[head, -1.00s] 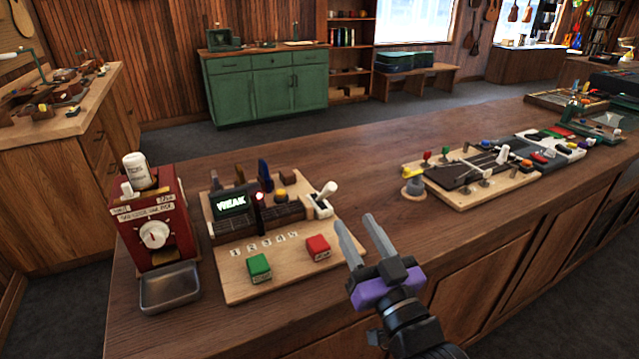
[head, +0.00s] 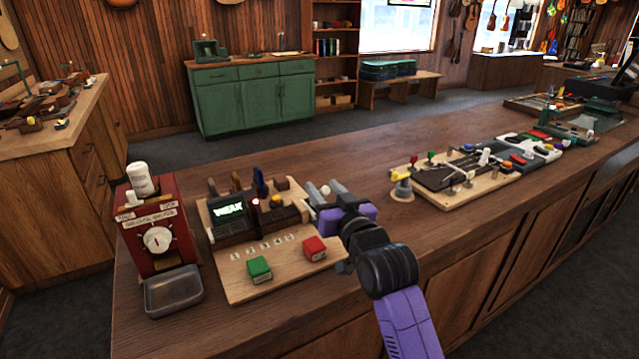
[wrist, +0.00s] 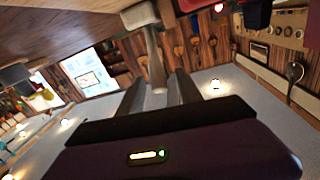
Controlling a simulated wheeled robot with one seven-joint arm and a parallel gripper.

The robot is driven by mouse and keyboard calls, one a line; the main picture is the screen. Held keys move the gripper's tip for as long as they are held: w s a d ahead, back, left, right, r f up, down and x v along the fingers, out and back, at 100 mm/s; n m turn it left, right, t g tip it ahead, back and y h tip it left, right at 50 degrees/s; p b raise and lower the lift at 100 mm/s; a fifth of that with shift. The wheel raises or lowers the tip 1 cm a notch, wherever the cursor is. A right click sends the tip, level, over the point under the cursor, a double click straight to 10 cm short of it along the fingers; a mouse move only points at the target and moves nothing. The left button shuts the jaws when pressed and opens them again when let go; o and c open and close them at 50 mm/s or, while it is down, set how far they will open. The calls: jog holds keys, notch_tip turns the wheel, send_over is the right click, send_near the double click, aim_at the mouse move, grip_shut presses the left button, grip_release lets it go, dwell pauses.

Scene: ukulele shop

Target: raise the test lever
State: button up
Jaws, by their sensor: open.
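The test lever has a white handle and sits at the right rear of a wooden test board (head: 240,285). In the head view its pale knob (head: 325,190) shows beside my fingers, and the rest is mostly hidden by my gripper. My gripper (head: 322,188) is open at the lever. In the wrist view the pale lever (wrist: 153,55) reaches from its base into the gap between my two fingers (wrist: 158,85). I cannot tell whether either finger touches it. The board's display (head: 230,209) appears to read "WEAK", with a small red light beside it.
A green button (head: 259,269) and a red button (head: 314,249) stand on the board's front. A red machine with a dial (head: 158,240) and a metal tray (head: 174,291) are to the left. Another board with parts (head: 450,178) lies right. Bare counter separates the boards.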

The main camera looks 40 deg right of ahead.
jog(key=shift+x, duration=1.35)
grip_shut()
dwell(0.4)
